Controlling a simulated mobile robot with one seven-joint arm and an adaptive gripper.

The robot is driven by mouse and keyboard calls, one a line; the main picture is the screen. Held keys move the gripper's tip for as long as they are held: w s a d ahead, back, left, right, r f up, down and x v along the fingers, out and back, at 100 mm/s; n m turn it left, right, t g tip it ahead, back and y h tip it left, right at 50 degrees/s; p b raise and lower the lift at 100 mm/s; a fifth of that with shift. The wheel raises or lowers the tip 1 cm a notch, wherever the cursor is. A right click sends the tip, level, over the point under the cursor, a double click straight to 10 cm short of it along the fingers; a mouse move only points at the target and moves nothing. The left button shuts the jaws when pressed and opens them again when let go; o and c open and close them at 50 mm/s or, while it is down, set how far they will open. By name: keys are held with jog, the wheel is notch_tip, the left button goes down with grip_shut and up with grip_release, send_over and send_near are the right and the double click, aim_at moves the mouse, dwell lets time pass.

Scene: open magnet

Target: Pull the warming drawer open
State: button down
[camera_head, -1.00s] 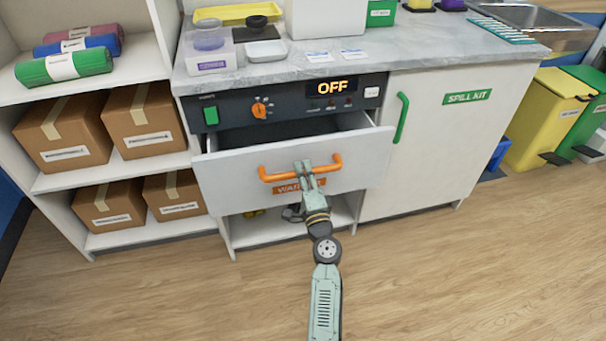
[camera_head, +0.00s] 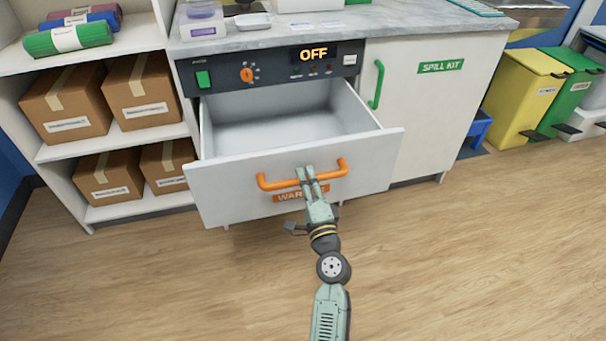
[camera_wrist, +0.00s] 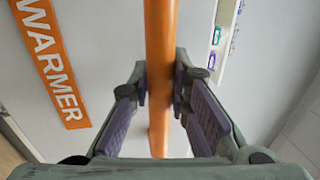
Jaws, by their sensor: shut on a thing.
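The warming drawer (camera_head: 240,194) has a white front and stands well out from the cabinet. Its inside looks empty and pale grey. An orange bar handle (camera_head: 275,184) runs across the front, above an orange label that reads WARMER in the wrist view (camera_wrist: 52,62). My gripper (camera_head: 306,175) is at the handle, right of its middle. In the wrist view the orange handle (camera_wrist: 161,45) runs between the two purple-padded fingers, which are closed on it. The gripper partly hides the label in the head view.
Above the drawer is a dark control panel (camera_head: 221,76) with an OFF display, green switch and orange knob. A spill kit cupboard (camera_head: 425,110) with a green handle is on the right. Shelves with boxes (camera_head: 65,98) are on the left. The wooden floor (camera_head: 450,260) in front is clear.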

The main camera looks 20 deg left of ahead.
jog(key=shift+r+b+v, duration=0.15)
jog(key=shift+r+v, duration=0.05)
jog(key=shift+v, duration=0.75)
jog(key=shift+r+b+v, duration=0.15)
jog(key=shift+v, duration=0.8)
jog(key=c, duration=1.5)
grip_release()
